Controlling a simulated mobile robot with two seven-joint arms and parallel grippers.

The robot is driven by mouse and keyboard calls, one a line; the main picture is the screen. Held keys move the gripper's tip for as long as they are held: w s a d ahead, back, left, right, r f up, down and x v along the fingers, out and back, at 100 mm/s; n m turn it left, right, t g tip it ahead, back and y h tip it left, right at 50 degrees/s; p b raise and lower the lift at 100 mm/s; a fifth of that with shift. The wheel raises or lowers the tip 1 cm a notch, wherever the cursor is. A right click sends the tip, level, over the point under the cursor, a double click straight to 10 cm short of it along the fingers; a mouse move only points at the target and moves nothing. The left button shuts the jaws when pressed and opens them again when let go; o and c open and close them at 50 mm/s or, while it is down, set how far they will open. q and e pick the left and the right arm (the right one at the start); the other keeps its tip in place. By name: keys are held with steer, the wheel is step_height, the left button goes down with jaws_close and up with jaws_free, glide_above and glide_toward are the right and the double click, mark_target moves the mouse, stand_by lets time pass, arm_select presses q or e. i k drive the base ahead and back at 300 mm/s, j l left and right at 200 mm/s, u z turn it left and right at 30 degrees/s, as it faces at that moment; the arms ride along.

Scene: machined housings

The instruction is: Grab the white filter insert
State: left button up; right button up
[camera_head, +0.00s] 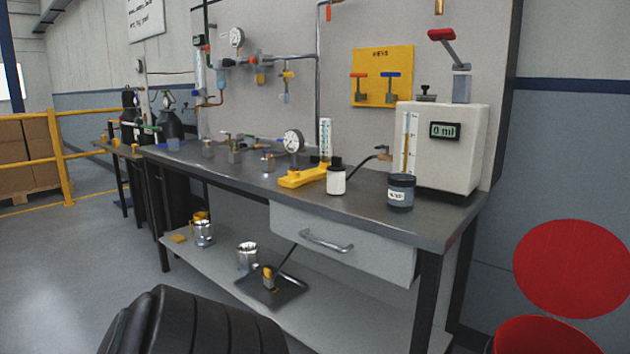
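I cannot clearly make out a white filter insert. A small white cylinder with a dark top (336,181) stands upright on the workbench, in front of the yellow stand; it looks more like a bottle. Shiny metal housings stand on the lower shelf, one at the left (204,234) and one nearer the middle (247,258); their insides are too small to read. Small metal fittings (235,156) stand on the left part of the bench. Neither of my grippers is in view.
The grey workbench (400,228) has a closed drawer (345,250). A white box with a "0 ml" display (460,160), a dark labelled jar (401,192) and a yellow gauge stand (303,177) are on it. A black tray (285,290) lies on the lower shelf. Floor at left is clear.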

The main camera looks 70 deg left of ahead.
mark_target(336, 172)
steer(key=u, duration=2.15)
steer(key=i+j+u, duration=0.2)
steer(key=i, duration=0.35)
